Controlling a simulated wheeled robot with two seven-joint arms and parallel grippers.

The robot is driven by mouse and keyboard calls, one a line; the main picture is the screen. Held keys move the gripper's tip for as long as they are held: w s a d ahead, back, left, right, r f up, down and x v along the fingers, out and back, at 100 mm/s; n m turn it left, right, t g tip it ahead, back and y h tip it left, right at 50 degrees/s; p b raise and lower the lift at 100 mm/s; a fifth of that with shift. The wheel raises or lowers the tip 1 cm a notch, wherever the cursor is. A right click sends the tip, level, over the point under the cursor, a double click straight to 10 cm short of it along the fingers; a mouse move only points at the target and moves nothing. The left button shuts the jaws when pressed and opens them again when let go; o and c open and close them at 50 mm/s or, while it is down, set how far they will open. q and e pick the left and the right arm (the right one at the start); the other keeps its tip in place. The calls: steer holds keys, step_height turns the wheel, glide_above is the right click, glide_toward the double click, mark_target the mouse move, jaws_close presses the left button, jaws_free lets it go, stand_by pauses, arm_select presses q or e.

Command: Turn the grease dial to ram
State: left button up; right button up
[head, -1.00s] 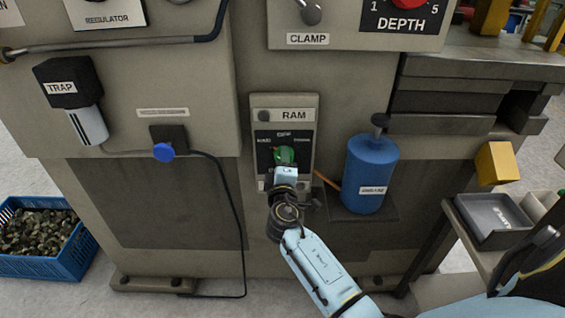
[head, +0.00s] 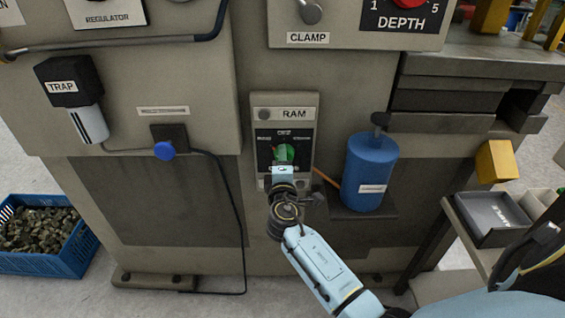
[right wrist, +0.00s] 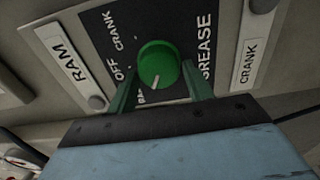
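The green grease dial (head: 284,153) sits on a black plate low on the grey machine. In the right wrist view the dial (right wrist: 158,64) has a white pointer mark toward a partly hidden label starting "RA" (right wrist: 141,97). "OFF", "CRANK" and "GREASE" labels also show on the plate. My right gripper (head: 283,163) is in front of the dial. In the right wrist view its two fingers (right wrist: 159,72) stand on either side of the dial, with narrow gaps seeming to show beside it. My left gripper is out of view.
A blue bottle (head: 370,175) stands on a small shelf right of the dial panel, with a thin orange tube toward the panel. A trap (head: 85,100) and blue knob (head: 164,150) are at left. A blue crate (head: 75,245) is on the floor.

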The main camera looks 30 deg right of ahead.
steer(key=o, duration=0.3)
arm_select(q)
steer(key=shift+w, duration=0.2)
arm_select(e)
steer(key=v, duration=1.3)
steer(key=shift+s, duration=0.25)
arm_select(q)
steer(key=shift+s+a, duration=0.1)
